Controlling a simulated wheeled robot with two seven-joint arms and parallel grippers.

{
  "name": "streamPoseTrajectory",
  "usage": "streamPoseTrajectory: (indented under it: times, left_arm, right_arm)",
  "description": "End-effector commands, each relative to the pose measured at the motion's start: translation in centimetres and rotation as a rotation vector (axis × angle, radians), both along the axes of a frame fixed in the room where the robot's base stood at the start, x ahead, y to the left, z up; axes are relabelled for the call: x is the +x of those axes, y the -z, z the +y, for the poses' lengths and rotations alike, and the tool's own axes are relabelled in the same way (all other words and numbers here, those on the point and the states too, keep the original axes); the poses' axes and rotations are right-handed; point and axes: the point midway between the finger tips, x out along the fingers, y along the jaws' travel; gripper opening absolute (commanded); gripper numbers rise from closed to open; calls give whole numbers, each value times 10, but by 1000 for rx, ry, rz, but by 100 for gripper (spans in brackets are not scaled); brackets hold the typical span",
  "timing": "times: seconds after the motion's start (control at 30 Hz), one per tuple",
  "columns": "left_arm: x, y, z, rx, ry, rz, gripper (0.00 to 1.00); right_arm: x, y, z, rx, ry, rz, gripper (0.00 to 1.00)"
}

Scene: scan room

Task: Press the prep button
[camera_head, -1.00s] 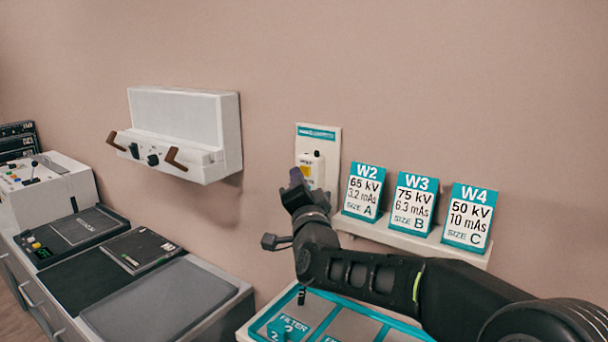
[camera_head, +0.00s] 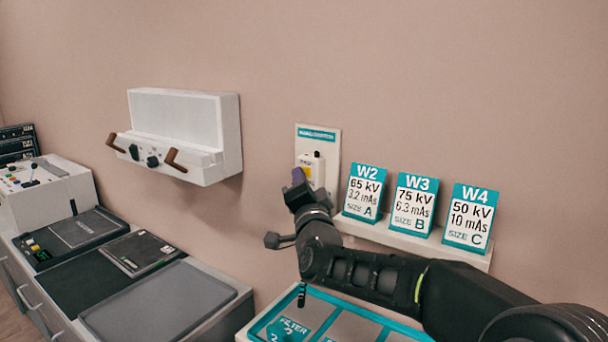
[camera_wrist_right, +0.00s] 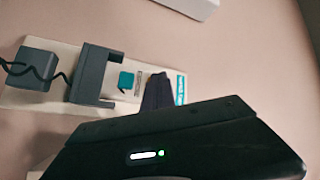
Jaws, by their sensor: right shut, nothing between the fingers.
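A pale wall panel (camera_head: 331,134) with a teal label carries a small white unit with a yellow mark (camera_head: 306,172). My right gripper (camera_head: 298,178) is shut and empty, in front of the panel's lower part. It hides some of the panel, and I cannot tell whether it touches it. In the right wrist view the fingers (camera_wrist_right: 158,90) lie over the panel (camera_wrist_right: 25,98), near its teal label. A small teal block (camera_wrist_right: 126,80) and a dark grey bracket (camera_wrist_right: 91,73) show beside them. I cannot make out which part is the prep button. My left gripper is out of view.
Cards W2 (camera_head: 364,192), W3 (camera_head: 413,204) and W4 (camera_head: 469,218) stand on a shelf (camera_head: 410,240) right of the panel. A white wall box (camera_head: 180,115) with brown handles hangs left. A console (camera_head: 45,190) stands far left. A teal-edged tray (camera_head: 258,326) lies below my arm.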

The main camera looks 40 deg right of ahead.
Motion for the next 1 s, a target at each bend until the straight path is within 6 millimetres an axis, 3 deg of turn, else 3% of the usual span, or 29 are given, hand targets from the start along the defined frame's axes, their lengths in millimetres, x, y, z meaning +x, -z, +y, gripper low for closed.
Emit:
streamPoseTrajectory:
  times: [0.67, 1.0]
  left_arm:
    - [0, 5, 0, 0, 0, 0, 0]
    - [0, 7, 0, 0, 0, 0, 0]
  right_arm:
    - [1, 0, -5, 1, 1, 1, 0]
    - [-2, 0, 7, 0, -2, -1, 0]
